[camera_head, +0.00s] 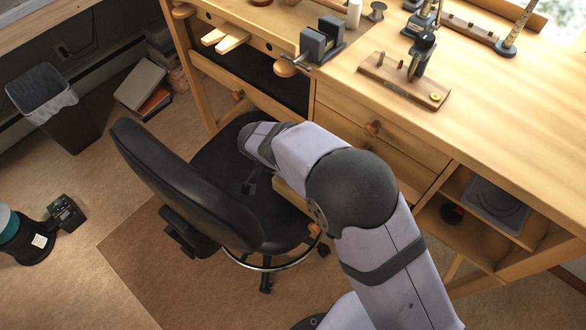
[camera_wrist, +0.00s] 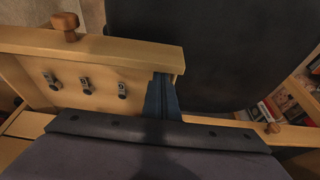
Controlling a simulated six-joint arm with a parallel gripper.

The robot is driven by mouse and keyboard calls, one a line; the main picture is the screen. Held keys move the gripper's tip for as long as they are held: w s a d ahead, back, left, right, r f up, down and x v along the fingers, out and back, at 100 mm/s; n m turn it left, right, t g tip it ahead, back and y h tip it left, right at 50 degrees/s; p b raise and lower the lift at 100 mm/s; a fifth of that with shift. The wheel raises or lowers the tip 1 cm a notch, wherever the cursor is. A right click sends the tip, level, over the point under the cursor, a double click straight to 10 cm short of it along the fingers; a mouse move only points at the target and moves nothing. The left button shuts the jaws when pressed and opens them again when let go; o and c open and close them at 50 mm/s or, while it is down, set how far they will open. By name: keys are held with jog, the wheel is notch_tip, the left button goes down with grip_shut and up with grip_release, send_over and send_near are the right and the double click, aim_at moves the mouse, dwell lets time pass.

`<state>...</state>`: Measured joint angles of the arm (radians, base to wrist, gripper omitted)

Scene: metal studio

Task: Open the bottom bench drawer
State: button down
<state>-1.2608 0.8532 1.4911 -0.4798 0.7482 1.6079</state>
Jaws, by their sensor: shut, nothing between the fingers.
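The wooden workbench (camera_head: 480,110) has a stack of drawers in its front. In the wrist view a drawer stands pulled out, with its front board (camera_wrist: 110,43) towards the chair and a round wooden knob (camera_wrist: 65,27) on the outer face. Several small metal pieces lie inside on its floor (camera_wrist: 60,98). In the head view, a strip of this drawer (camera_head: 290,196) and its knob (camera_head: 314,229) show beside my arm, low under the closed drawers. My gripper (camera_wrist: 162,82) is shut and empty, its fingers at the inner side of the front board, near one end. Whether they touch is unclear.
A black office chair (camera_head: 175,190) stands close before the bench; its dark seat fills the top of the wrist view (camera_wrist: 210,45). A closed upper drawer has a knob (camera_head: 373,128). An open shelf (camera_head: 465,222) lies to its right. A bin (camera_head: 60,105) stands far left.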

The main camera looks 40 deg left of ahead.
jog(key=shift+w, duration=0.15)
jog(key=w, duration=0.4)
jog(key=v, duration=1)
jog(key=w+d+g+p, duration=0.1)
jog(key=w+d+g, duration=0.2)
jog(key=d+g, duration=0.3)
jog(key=d, duration=0.3)
jog(key=shift+g+p, duration=0.3)
jog(key=shift+p, duration=0.05)
jog(key=shift+w+f, duration=0.1)
jog(key=shift+f, duration=0.05)
jog(key=x, duration=0.9)
jog(key=shift+f, duration=0.35)
